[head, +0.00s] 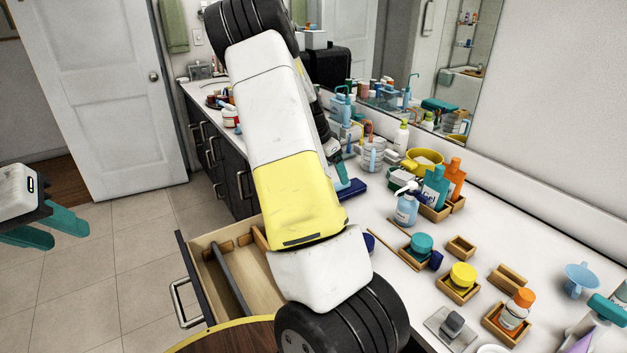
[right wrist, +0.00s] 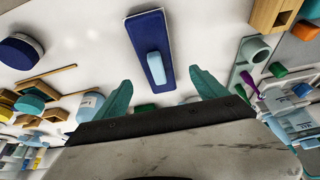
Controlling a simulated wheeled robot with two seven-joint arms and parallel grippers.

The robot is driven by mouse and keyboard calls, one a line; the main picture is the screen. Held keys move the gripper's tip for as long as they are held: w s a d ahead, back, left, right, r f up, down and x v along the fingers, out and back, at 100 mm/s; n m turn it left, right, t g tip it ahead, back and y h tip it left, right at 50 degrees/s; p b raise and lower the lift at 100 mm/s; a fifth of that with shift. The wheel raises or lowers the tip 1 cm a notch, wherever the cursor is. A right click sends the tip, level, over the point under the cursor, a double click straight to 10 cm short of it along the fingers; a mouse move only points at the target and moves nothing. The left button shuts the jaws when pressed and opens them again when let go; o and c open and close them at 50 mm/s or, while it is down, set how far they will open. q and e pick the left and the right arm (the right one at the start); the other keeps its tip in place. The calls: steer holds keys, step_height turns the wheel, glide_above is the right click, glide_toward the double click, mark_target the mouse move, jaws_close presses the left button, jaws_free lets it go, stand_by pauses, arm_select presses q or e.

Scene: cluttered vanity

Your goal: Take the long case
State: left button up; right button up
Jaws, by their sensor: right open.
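The long case is dark blue with a light blue raised piece on top. In the right wrist view the long case (right wrist: 147,38) lies on the white counter, ahead of and between the teal fingers of my right gripper (right wrist: 162,80). The fingers are spread and nothing is held between them. In the head view part of the case (head: 352,188) shows beside my right arm, which hides the rest. One teal finger of my right gripper (head: 338,165) shows just above it there. My left gripper (head: 67,235) is at the far left over the floor, fingers apart and empty.
An open drawer (head: 203,278) juts out below the counter. Around the case stand a blue pump bottle (head: 406,209), a teal bottle (head: 435,187), small wooden trays (head: 461,247) and a round dark blue jar (right wrist: 20,52). A thin wooden stick (right wrist: 48,72) lies nearby.

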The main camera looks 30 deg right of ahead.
mark_target(341, 186)
steer(key=x, duration=0.7)
steer(key=shift+s+d+f, duration=0.15)
steer(key=shift+s+f, duration=0.05)
steer(key=shift+f, duration=0.15)
steer(key=c, duration=1.5)
steer(key=shift+r, duration=0.1)
steer(key=shift+c, duration=0.2)
